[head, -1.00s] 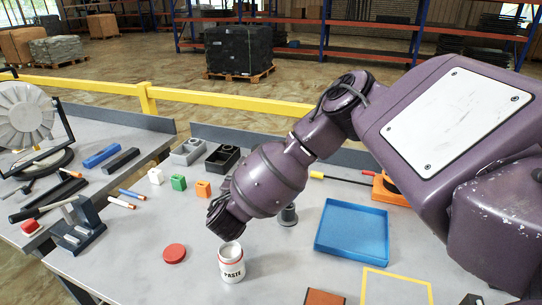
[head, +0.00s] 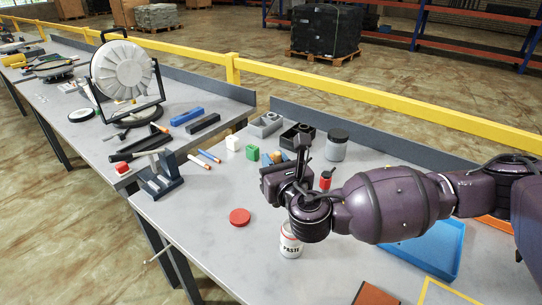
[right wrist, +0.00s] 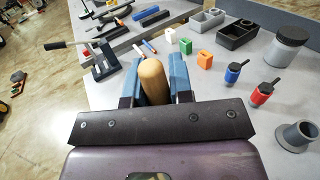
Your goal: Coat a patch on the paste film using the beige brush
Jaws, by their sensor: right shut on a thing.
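My right gripper (head: 287,182) is raised over the table, behind and above the paste jar (head: 290,240) in the head view. In the right wrist view its two blue-grey fingers are shut on the beige brush (right wrist: 154,84). Only a rounded beige handle shows between them; the bristles are hidden. The jar is white, labelled PASTE, and its top is partly covered by my arm. A round red lid (head: 240,217) lies on the table left of the jar. I cannot make out a paste film for sure. My left gripper is not in view.
A brown plate (head: 375,296) and a yellow outline (head: 440,292) are at the near edge. A blue tray (head: 432,250) lies behind them, partly under my arm. Blue (right wrist: 232,74) and red (right wrist: 262,93) small bottles, coloured cubes and a grey stand (head: 160,178) surround the workspace.

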